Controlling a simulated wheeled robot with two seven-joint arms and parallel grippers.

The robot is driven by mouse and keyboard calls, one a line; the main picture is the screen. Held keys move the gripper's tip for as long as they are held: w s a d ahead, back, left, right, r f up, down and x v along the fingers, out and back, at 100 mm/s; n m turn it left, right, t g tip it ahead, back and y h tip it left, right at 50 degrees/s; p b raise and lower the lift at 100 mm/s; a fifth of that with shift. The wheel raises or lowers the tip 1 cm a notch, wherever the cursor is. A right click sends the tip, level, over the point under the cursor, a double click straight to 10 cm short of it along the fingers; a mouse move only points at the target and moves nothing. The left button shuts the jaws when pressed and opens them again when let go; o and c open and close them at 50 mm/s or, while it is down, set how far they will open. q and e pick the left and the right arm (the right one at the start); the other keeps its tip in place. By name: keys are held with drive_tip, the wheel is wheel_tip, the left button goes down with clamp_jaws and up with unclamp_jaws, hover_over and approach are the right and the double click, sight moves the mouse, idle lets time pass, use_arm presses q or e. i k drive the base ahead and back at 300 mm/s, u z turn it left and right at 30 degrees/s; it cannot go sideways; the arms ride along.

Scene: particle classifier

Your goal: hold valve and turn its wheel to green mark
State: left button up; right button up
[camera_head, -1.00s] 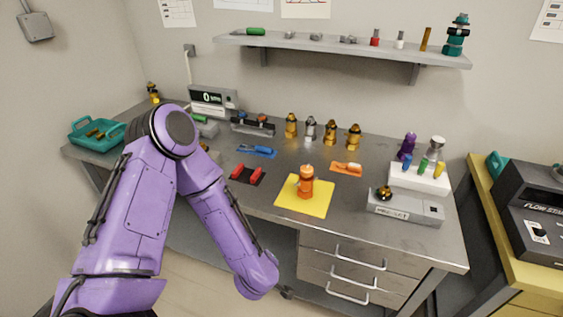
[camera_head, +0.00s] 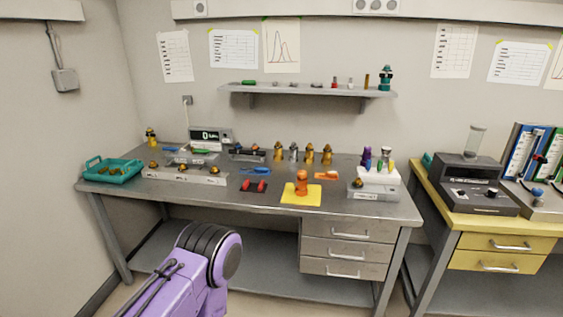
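An orange valve (camera_head: 301,183) stands upright on a yellow mat (camera_head: 301,201) at the front middle of the grey workbench. Its wheel and any green mark are too small to make out. Several brass and silver valves stand in a row behind it, such as a brass one (camera_head: 309,153). A purple link of my own arm shows at the bottom left, well in front of the bench and apart from the valve. Neither gripper shows.
A teal tray (camera_head: 112,174) sits at the bench's left end. A blue tool (camera_head: 255,171) and a red-and-black item (camera_head: 254,187) lie left of the valve. An orange tool (camera_head: 326,175) lies to its right. A white block (camera_head: 378,177) stands further right. A shelf (camera_head: 308,91) hangs above.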

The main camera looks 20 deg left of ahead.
sight(301, 174)
drive_tip(key=u, duration=0.75)
drive_tip(key=i, duration=1.3)
drive_tip(key=z, duration=0.2)
